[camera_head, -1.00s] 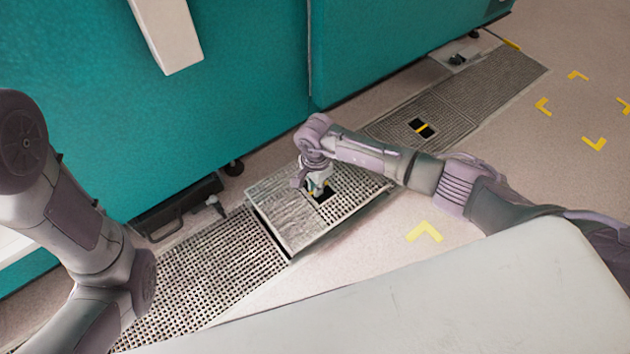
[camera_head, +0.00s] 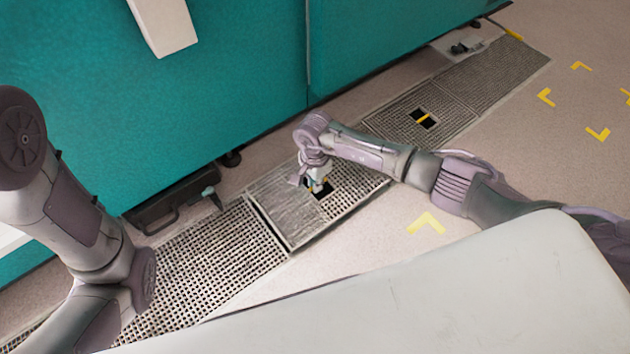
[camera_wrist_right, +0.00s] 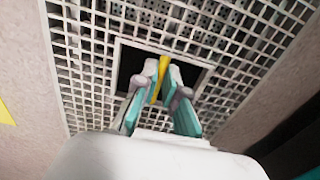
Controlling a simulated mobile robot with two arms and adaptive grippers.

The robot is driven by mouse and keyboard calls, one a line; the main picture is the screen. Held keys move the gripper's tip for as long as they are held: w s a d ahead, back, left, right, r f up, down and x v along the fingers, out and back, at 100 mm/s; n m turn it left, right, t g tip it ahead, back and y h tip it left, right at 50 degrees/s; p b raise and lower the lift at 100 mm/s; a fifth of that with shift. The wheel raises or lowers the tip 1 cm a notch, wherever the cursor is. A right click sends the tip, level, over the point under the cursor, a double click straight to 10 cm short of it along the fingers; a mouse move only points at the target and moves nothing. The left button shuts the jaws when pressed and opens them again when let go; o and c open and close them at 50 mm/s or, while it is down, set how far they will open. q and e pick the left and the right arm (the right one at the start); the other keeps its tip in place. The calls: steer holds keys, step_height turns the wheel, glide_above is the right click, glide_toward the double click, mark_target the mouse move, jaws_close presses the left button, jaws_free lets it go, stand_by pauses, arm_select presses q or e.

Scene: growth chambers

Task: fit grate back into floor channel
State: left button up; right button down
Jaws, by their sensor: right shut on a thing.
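The grate (camera_head: 287,216) is a pale metal panel with a square opening, lying in line with the floor channel and looking nearly level with the neighbouring grates. A thin dark line shows along its left edge; I cannot tell whether it is fully seated. My right gripper (camera_head: 319,188) is over the opening. In the right wrist view my right gripper (camera_wrist_right: 164,82) is shut on the yellow bar (camera_wrist_right: 157,79) across the grate's opening. The grate's mesh (camera_wrist_right: 91,60) surrounds the fingers there. The channel under the grate is hidden. My left arm shows at the left, its gripper out of frame.
A neighbouring grate (camera_head: 215,262) lies to the left. Another grate with a yellow bar (camera_head: 423,119) lies to the right. Teal chambers (camera_head: 230,85) stand close behind the channel. Pale floor with yellow corner marks (camera_head: 426,222) is open in front.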

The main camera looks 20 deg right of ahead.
steer(key=shift+f+b, duration=0.8)
steer(key=shift+f, duration=0.2)
steer(key=shift+f, duration=0.15)
steer(key=c, duration=1.3)
jaws_free()
steer(key=shift+o, duration=0.6)
